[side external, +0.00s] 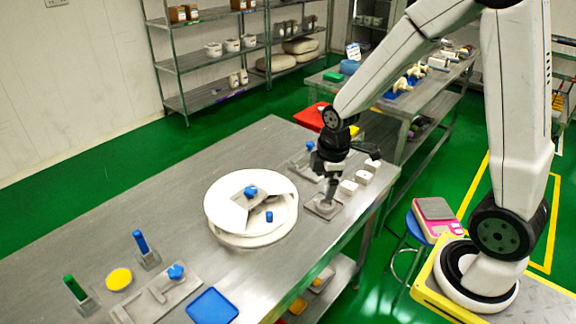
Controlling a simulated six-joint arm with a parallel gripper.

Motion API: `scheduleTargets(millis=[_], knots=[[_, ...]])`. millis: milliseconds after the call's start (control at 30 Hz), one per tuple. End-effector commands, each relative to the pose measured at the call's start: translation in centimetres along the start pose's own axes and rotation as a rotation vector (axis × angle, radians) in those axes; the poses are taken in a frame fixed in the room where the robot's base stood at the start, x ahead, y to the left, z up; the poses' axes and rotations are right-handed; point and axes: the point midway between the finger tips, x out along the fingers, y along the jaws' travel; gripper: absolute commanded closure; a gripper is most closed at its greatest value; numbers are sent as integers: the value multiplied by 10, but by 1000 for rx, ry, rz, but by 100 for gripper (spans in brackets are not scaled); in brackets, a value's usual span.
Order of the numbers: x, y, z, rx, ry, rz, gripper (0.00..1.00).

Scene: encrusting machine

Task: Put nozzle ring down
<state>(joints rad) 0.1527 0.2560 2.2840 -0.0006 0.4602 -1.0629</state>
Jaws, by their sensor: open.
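My gripper (331,188) is open, pointing down over a small grey square plate (315,212) near the right edge of the steel table. A small grey round piece (325,206), which looks like the nozzle ring, sits on that plate just below my fingertips. It is partly hidden by the gripper, and I cannot tell whether the fingers touch it.
A white round machine part (225,222) with blue knobs stands left of my gripper. Several white blocks (348,187) lie close on the right. A blue tray (212,306), yellow disc (119,279) and upright handles (140,241) stand at the front left. The table's back left is clear.

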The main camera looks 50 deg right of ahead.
Motion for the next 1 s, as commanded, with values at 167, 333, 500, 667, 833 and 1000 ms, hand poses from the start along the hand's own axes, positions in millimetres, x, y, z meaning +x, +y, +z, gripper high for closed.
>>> scheduleTargets(millis=[167,333,500,667,833,1000], knots=[[-10,-23,-4,240,21,16,0],[-17,-44,-6,472,45,25,0],[-22,-63,-5,692,70,27,0],[-25,-76,-4,838,87,24,0],[-26,-81,-4,907,95,22,0],[-26,-82,-4,915,96,22,0]])
